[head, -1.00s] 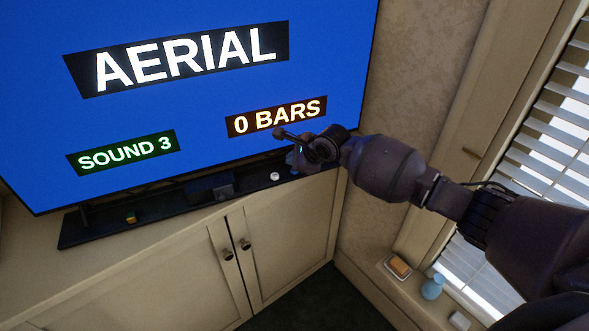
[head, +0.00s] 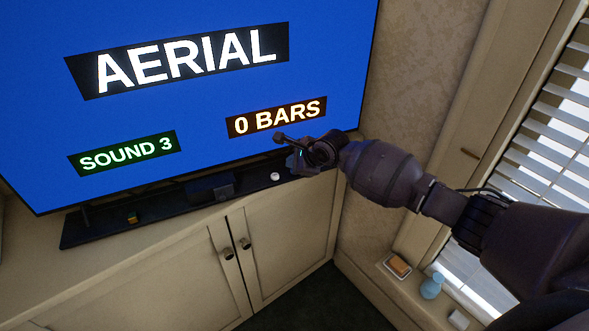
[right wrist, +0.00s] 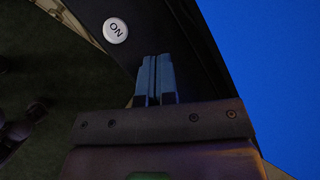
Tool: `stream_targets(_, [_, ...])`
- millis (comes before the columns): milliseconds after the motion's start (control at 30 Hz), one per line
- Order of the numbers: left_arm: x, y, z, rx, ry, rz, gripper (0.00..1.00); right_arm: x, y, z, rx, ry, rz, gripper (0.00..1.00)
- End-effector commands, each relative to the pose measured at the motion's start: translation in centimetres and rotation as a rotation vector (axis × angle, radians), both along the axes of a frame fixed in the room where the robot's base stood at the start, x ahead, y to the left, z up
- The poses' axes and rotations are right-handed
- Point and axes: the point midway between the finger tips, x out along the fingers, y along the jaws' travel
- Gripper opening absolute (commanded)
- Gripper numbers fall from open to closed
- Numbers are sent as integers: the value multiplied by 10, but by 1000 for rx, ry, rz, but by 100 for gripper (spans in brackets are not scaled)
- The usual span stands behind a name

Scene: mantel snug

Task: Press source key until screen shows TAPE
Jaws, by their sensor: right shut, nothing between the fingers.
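The screen (head: 200,110) is lit blue and reads AERIAL at the top, SOUND 3 in green and 0 BARS in orange. A dark bar (head: 85,230) lies along the cabinet top below it. A white round key (head: 275,177) on the bar reads ON in the right wrist view (right wrist: 116,30). No key marked as source is readable; part of the bar is behind my gripper. My right gripper (head: 297,160) is shut and empty over the bar's right end. In the right wrist view its blue fingertips (right wrist: 155,60) are together beside the ON key; contact cannot be told. My left gripper is not in view.
A small coloured block (head: 132,217) and a dark box (head: 222,190) sit along the bar. The cabinet (head: 180,275) has two knobbed doors. A sill at right holds a dish (head: 398,266) and a blue vase (head: 432,286), below the blinds (head: 535,150).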

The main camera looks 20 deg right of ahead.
Motion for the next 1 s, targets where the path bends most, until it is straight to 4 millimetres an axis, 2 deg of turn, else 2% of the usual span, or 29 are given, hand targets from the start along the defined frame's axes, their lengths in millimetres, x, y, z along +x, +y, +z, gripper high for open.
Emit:
stream_targets(533, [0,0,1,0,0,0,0,0,0,-6,1,1,0,0])
stream_targets(1000, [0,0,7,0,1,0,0,0,0,-1,0,1,1,0])
